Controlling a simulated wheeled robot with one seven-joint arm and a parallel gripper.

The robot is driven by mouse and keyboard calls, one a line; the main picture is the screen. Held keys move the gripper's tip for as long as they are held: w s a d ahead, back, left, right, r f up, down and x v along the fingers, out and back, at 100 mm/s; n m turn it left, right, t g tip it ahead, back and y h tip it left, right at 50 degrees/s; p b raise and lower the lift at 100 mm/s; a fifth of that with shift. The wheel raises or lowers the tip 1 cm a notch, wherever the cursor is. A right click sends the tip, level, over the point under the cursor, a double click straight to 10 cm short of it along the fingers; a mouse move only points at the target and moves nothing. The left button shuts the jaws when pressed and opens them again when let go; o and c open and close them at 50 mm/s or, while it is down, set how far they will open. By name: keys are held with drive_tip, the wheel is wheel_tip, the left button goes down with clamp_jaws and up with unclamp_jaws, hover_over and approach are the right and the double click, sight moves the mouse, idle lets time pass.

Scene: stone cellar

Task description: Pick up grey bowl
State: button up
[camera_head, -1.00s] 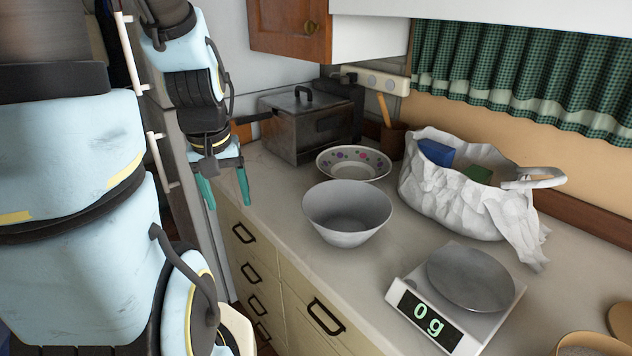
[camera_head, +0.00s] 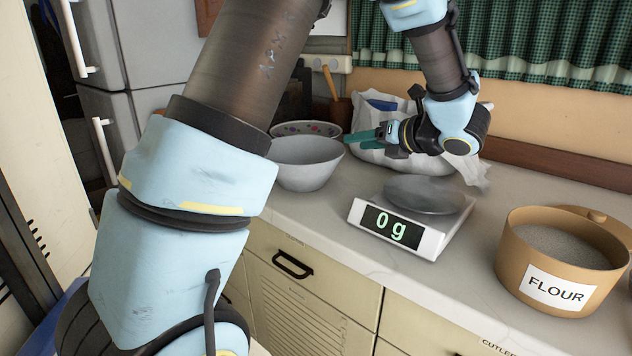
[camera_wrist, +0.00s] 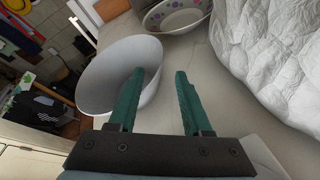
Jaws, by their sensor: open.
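The grey bowl (camera_head: 304,165) stands upright on the counter in the head view, left of the scale and in front of the patterned bowl. My gripper (camera_head: 352,138) has its green fingers at the bowl's right rim, pointing left. In the wrist view the grey bowl (camera_wrist: 105,75) fills the left middle. My gripper (camera_wrist: 160,75) is open there, with the left finger overlapping the bowl's inside and the right finger outside it, over the counter. The rim appears to pass between the fingers; contact cannot be told.
A patterned bowl (camera_head: 308,129) stands behind, also in the wrist view (camera_wrist: 178,14). A white bag (camera_head: 372,158) is behind my gripper. A kitchen scale (camera_head: 437,236) reading 0 g and a flour pot (camera_head: 520,265) stand to the right. Counter between scale and flour pot is clear.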

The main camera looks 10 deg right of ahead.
sight(326, 147)
drive_tip(key=p+x, duration=0.3)
drive_tip(key=x, duration=0.7)
drive_tip(key=shift+w+a+f+p, duration=0.1)
drive_tip(key=shift+a+f+p, duration=0.05)
drive_tip(key=shift+f+p, duration=0.15)
drive_tip(key=shift+r, duration=0.1)
clamp_jaws()
idle(1.0)
